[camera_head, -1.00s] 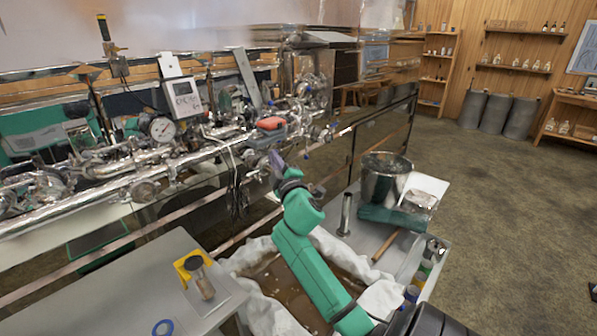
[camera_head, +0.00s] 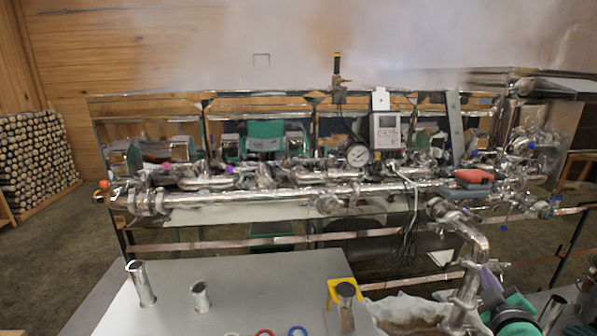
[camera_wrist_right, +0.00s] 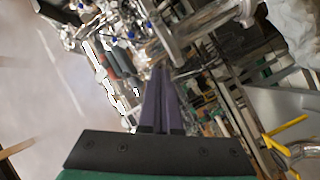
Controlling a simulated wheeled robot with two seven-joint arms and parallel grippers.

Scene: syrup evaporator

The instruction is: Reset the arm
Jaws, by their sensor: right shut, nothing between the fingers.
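My right gripper (camera_head: 489,279) shows at the lower right of the head view, at the end of my green arm. Its purple fingers are close beside a bent shiny pipe (camera_head: 472,245); I cannot tell whether they touch it. In the right wrist view the two long fingers (camera_wrist_right: 161,75) lie together, shut with nothing between them. Beyond the fingertips are shiny pipes and fittings, partly blurred. My left gripper is in neither view.
The evaporator's pipework (camera_head: 290,196) spans the middle, with a round gauge (camera_head: 358,155), a white control box (camera_head: 386,131) and a red-handled part (camera_head: 474,176). A grey table (camera_head: 240,290) in front holds short metal tubes and a yellow holder (camera_head: 341,285). Stacked logs (camera_head: 37,162) stand far left.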

